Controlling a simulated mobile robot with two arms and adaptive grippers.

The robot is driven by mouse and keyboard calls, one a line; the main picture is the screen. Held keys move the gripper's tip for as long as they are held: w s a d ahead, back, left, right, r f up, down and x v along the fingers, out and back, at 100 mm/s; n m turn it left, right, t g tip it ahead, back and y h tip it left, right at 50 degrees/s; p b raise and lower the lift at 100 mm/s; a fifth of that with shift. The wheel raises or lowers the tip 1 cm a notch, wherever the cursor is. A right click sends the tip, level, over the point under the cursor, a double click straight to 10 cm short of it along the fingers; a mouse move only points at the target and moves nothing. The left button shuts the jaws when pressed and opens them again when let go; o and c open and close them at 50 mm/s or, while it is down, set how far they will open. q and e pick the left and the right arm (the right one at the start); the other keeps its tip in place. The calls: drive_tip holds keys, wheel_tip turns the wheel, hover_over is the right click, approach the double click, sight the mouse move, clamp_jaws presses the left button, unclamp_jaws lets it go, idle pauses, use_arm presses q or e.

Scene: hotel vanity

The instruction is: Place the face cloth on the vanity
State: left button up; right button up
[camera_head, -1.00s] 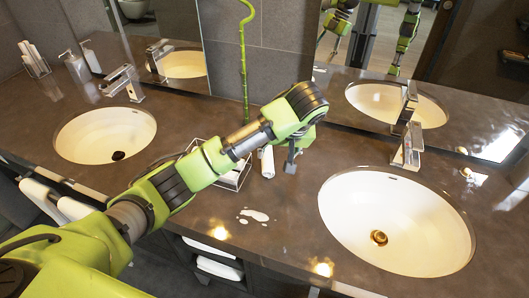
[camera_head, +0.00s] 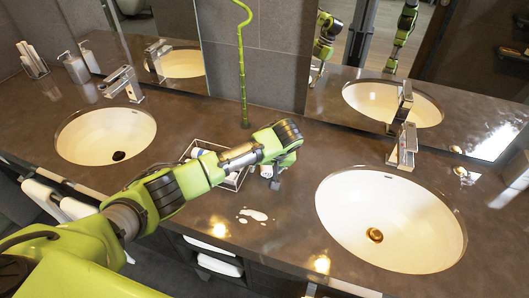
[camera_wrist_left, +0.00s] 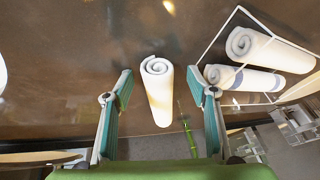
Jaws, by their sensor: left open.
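A rolled white face cloth (camera_wrist_left: 157,90) is on the dark vanity top (camera_wrist_left: 60,60), its spiral end facing my left wrist camera. A small part of the cloth (camera_head: 266,171) shows in the head view beside my left gripper (camera_head: 276,182). In the left wrist view my left gripper (camera_wrist_left: 160,84) is open, with one finger on each side of the cloth and a gap on both sides. Whether the cloth touches the vanity is hard to tell. My right gripper is not in view.
A wire-framed tray (camera_head: 236,182) holding more rolled cloths (camera_wrist_left: 258,47) is right beside the cloth. Two sinks (camera_head: 105,135) (camera_head: 390,220) flank this stretch of counter. A green bamboo stalk (camera_head: 242,70) stands at the back.

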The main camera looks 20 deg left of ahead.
use_arm(q)
drive_tip(key=c, duration=1.2)
drive_tip(key=shift+r, duration=0.1)
